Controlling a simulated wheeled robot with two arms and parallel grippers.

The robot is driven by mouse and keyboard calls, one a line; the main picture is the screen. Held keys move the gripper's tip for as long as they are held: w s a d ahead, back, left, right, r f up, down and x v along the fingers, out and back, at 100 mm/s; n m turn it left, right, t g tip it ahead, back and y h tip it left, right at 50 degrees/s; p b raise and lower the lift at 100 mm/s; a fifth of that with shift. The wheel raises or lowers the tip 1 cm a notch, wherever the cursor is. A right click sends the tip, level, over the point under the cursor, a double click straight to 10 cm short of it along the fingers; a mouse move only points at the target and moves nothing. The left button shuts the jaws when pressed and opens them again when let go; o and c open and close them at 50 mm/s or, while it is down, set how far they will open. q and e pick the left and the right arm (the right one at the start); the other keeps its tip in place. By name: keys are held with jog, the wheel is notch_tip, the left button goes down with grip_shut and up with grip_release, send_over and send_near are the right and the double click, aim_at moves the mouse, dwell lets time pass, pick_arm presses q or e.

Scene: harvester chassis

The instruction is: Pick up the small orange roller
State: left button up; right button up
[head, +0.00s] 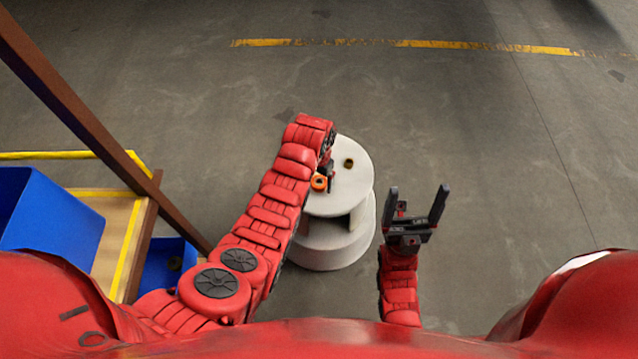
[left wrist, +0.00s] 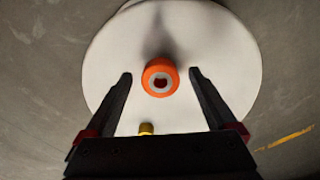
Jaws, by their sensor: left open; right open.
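The small orange roller (head: 319,183) lies on the white round stand beside my left gripper (head: 329,172). In the left wrist view the roller (left wrist: 160,77) shows an orange ring with a pale hub and dark centre. My left gripper (left wrist: 160,80) is open there, with one finger on each side of the roller and a gap to both. Whether the fingers are down at the roller's height I cannot tell. My right gripper (head: 418,205) is open and empty, to the right of the stand.
The white stand (head: 352,182) has a round top and a wider base. A small brass-coloured part (head: 348,163) sits on its top and shows in the left wrist view (left wrist: 146,129). A blue bin (head: 45,215) and a brown post (head: 100,125) are at left. The floor beyond is clear.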

pick_arm(q)
jog(key=shift+w+f, duration=0.1)
jog(key=shift+f, duration=0.2)
grip_shut()
jog(key=shift+r, duration=0.1)
